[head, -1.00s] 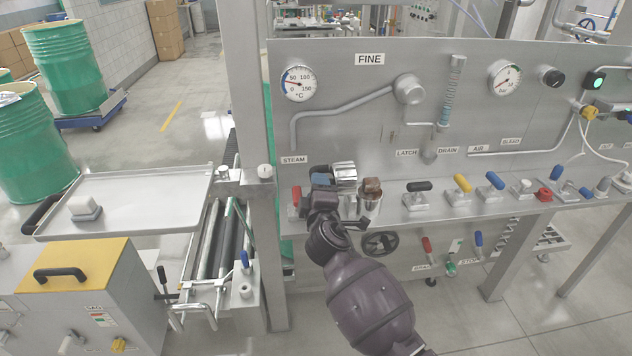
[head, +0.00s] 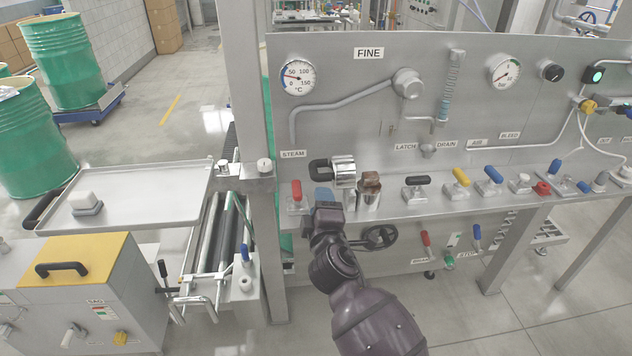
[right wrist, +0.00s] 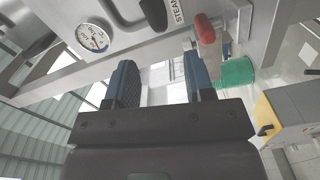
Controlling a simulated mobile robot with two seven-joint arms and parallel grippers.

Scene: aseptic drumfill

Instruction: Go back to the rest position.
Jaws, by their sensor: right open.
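My right gripper (head: 324,196) is in front of the panel's ledge, between the red-handled valve (head: 297,192) and a brown-topped metal fitting (head: 369,190). It is just below a chrome cylinder with a black loop handle (head: 321,170). In the right wrist view the two blue-padded fingers (right wrist: 160,85) stand apart with nothing between them. The black handle (right wrist: 153,14) shows beyond the fingers, and the red lever (right wrist: 205,28) is to the right of it. My left gripper is not in view.
The ledge carries a black lever (head: 417,181), a yellow lever (head: 460,177) and blue levers to the right. A black handwheel (head: 379,237) sits below it. A tray (head: 140,200) and a yellow-topped cabinet (head: 80,262) are left. Green drums (head: 66,62) stand behind.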

